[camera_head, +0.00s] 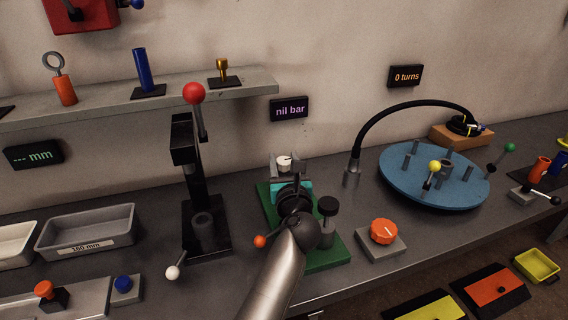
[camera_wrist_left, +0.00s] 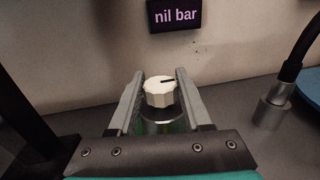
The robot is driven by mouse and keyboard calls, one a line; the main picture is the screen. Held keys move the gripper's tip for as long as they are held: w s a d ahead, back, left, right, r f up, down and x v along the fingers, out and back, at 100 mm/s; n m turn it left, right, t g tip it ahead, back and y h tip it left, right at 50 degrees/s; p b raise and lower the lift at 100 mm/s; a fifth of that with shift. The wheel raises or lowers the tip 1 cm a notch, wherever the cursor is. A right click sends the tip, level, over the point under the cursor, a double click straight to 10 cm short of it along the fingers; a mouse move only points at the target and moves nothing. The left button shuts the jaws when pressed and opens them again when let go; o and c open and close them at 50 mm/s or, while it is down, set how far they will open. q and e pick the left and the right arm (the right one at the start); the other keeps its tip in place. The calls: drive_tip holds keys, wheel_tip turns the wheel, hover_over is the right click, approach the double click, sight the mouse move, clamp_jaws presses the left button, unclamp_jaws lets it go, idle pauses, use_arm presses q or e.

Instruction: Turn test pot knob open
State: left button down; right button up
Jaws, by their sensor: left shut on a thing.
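The test pot knob is a white, ridged knob (camera_head: 284,161) with a dark pointer line, on top of a metal pot on the green base (camera_head: 335,250). In the left wrist view the knob (camera_wrist_left: 160,91) sits between my left gripper's two grey fingers (camera_wrist_left: 160,100), its line pointing to the right. My left gripper (camera_head: 285,168) is shut on the knob, coming in from the front. The arm and gripper hide most of the pot. The display above (camera_head: 289,108) reads "nil bar". My right gripper is in neither view.
A black press with a red-ball lever (camera_head: 194,94) stands to the left. A black-capped post (camera_head: 328,207) and an orange dial (camera_head: 383,232) are close on the right. A blue round plate (camera_head: 400,185) with pegs and a black hose (camera_head: 400,108) lie farther right.

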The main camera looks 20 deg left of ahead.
use_arm(q)
drive_tip(key=shift+c, duration=1.7)
unclamp_jaws()
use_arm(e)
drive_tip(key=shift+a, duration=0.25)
